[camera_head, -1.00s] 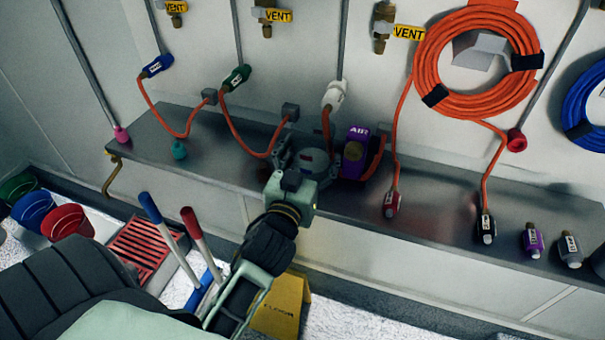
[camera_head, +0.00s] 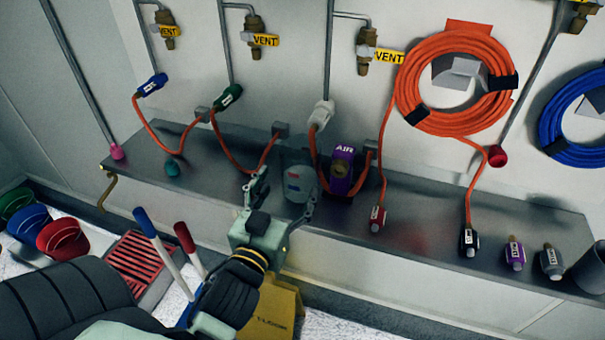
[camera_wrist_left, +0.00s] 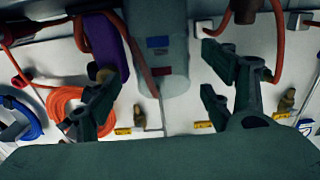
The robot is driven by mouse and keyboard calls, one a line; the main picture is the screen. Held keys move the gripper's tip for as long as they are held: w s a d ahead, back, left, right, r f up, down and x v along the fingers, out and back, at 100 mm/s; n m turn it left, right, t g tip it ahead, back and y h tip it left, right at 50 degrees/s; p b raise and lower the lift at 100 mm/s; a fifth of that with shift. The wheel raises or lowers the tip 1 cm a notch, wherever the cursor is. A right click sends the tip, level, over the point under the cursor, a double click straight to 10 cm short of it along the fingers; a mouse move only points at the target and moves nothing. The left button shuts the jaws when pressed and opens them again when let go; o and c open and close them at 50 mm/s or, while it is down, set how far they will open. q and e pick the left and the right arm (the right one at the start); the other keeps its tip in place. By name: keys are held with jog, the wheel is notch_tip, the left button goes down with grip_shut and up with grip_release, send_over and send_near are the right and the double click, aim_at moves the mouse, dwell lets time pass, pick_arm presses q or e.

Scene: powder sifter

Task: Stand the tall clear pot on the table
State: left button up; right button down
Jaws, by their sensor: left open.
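The tall clear pot (camera_head: 298,175) is a greyish see-through cylinder with a blue and a red label. It looks upright on the steel table (camera_head: 430,205), left of the purple AIR fitting. My left gripper (camera_head: 286,194) is open in front of the pot, with a finger to either side of its near face. In the left wrist view the pot (camera_wrist_left: 160,45) shows upside down between the spread fingers (camera_wrist_left: 160,90), with gaps on both sides. The gripper hides part of the pot's base in the head view. My right gripper is not in view.
The purple AIR fitting (camera_head: 341,172) stands close on the pot's right, with orange hoses around it. Several hose ends lie along the table's right part. A grey cup (camera_head: 588,268) stands at the far right. Buckets and a yellow floor sign (camera_head: 272,312) are below.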

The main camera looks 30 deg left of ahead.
aim_at(307, 147)
pick_arm(q)
jog(key=w, duration=0.1)
jog(key=w+r, duration=0.1)
jog(key=shift+w+a+r+p, duration=0.1)
jog(key=shift+w+a+p, duration=0.15)
jog(key=shift+w+p, duration=0.1)
jog(key=p+x, duration=0.1)
jog(key=x, duration=0.1)
jog(key=p+x, duration=0.1)
jog(key=x, duration=0.2)
jog(key=shift+w+a+r, duration=0.1)
jog(key=shift+w+r, duration=0.05)
jog(key=shift+r, duration=0.05)
jog(key=shift+w+a+f, duration=0.1)
jog(key=shift+w+a, duration=0.05)
jog(key=shift+w, duration=0.35)
jog(key=shift+s, duration=0.1)
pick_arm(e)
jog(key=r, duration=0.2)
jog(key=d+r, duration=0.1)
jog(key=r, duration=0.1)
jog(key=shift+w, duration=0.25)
pick_arm(q)
jog(key=c, duration=1.2)
jog(key=shift+o, duration=0.2)
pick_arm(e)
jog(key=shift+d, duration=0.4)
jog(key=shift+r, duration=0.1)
